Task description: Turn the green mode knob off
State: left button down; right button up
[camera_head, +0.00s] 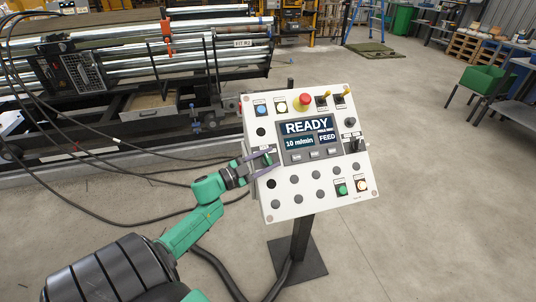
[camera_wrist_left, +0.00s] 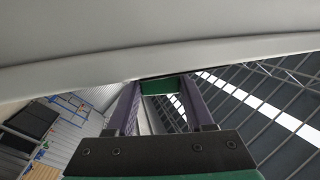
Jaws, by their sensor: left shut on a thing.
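The white control panel (camera_head: 290,207) stands tilted on a dark post, and its screen (camera_head: 310,139) reads READY, 10 m/min and FEED. My left gripper (camera_head: 268,161) is at the panel's left side, its purple fingers on either side of a small knob left of the screen. The fingers mostly hide that knob in the head view. In the left wrist view the fingers (camera_wrist_left: 161,92) are closed on the green mode knob (camera_wrist_left: 163,86), right under the pale panel face. The knob's pointing direction cannot be told. My right gripper is not in view.
The roller machine (camera_head: 150,60) stands behind on the left. Cables (camera_head: 120,160) lie on the floor.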

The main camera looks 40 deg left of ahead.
pick_arm(q)
jog(key=shift+m+g+h, duration=1.1)
jog(key=shift+m+g, duration=0.1)
jog(key=shift+g, duration=0.1)
jog(key=shift+c, duration=1.4)
grip_release()
jog(key=shift+s, duration=0.1)
jog(key=v, duration=1.4)
jog(key=shift+a+r+p, duration=0.2)
jog(key=shift+a+p, duration=0.05)
jog(key=shift+p, duration=0.1)
jog(key=shift+f, duration=0.1)
